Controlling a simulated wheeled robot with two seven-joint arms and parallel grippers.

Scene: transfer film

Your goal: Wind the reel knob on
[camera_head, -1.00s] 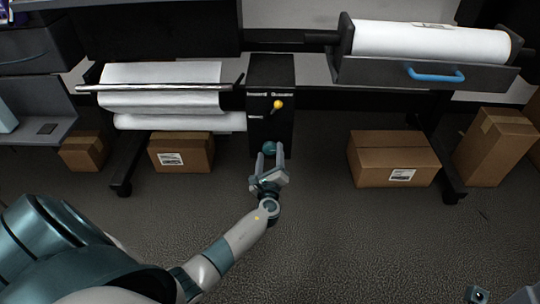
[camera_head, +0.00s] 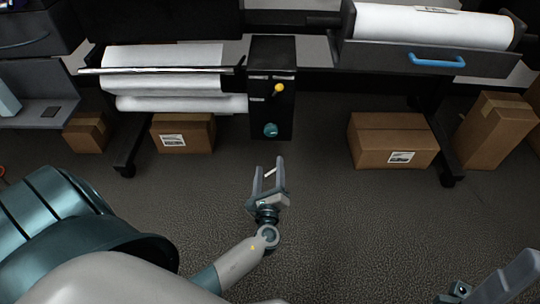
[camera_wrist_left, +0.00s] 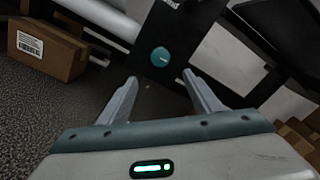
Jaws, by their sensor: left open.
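The reel knob (camera_head: 270,130) is a round teal knob low on the front of a black panel (camera_head: 271,60) in the middle of the head view. It also shows in the left wrist view (camera_wrist_left: 161,57), ahead of the fingertips. My left gripper (camera_head: 269,165) is open and empty, just below the knob in the head view, with its fingers pointing towards it. In the left wrist view, the left gripper's fingers (camera_wrist_left: 160,78) stand apart with the knob between their lines, not touching it. Part of my right arm (camera_head: 492,285) shows at the lower right; its jaw state is unclear.
A yellow-tipped lever (camera_head: 277,89) sits above the knob. White film sheets (camera_head: 180,83) hang left, and a white roll (camera_head: 435,26) lies above a drawer with a blue handle (camera_head: 437,60). Cardboard boxes (camera_head: 392,143) stand on the floor. The floor before the panel is clear.

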